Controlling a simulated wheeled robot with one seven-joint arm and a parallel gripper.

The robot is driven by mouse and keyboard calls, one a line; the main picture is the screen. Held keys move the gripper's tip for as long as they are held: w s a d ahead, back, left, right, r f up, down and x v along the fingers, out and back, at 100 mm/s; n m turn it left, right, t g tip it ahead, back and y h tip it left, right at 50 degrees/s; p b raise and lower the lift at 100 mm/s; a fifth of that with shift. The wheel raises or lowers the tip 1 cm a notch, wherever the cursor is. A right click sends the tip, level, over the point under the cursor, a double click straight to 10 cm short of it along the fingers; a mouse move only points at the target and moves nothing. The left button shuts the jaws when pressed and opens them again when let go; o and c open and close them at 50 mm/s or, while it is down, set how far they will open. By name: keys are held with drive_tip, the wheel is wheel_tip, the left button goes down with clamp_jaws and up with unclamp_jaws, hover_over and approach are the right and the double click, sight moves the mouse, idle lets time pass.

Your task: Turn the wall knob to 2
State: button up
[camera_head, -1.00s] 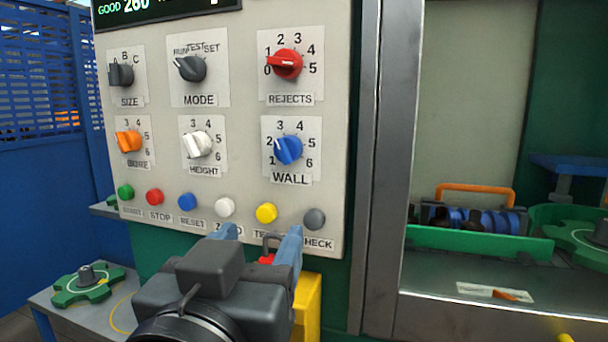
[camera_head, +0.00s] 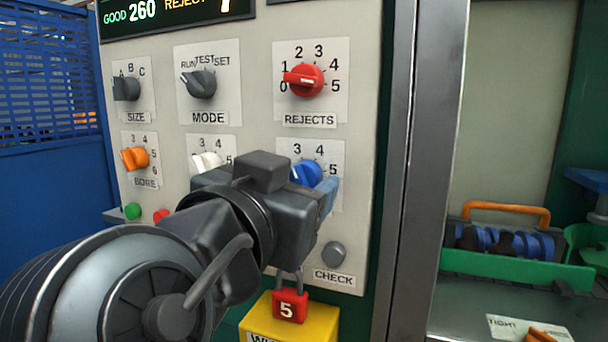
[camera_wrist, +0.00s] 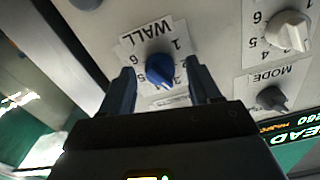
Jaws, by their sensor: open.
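The blue WALL knob (camera_head: 306,173) is on the panel's right side, partly covered by my gripper in the head view. The scale numbers 3, 4 and 5 show around it. In the wrist view the blue knob (camera_wrist: 159,72) sits between my two fingertips, with the WALL label beyond it. My gripper (camera_wrist: 159,80) is open, one finger on each side of the knob. I cannot tell whether either finger touches it. In the head view one blue fingertip of my gripper (camera_head: 326,192) shows just right of the knob.
The white HEIGHT knob (camera_head: 207,161) is left of the WALL knob, and the red REJECTS knob (camera_head: 304,80) is above it. The grey CHECK button (camera_head: 334,254) is below. A red padlock (camera_head: 290,305) hangs over a yellow box (camera_head: 262,324) below the panel.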

drive_tip(key=shift+w+d, duration=0.1)
drive_tip(key=shift+w, duration=0.1)
drive_tip(key=shift+c, duration=0.2)
drive_tip(key=c, duration=1)
drive_tip(key=n+p, duration=0.3)
drive_tip(key=n, duration=0.2)
drive_tip(key=shift+r, duration=0.15)
drive_tip(key=shift+s+n+p, duration=0.1)
drive_tip(key=shift+n+p, duration=1.3)
drive_tip(key=shift+n, duration=1)
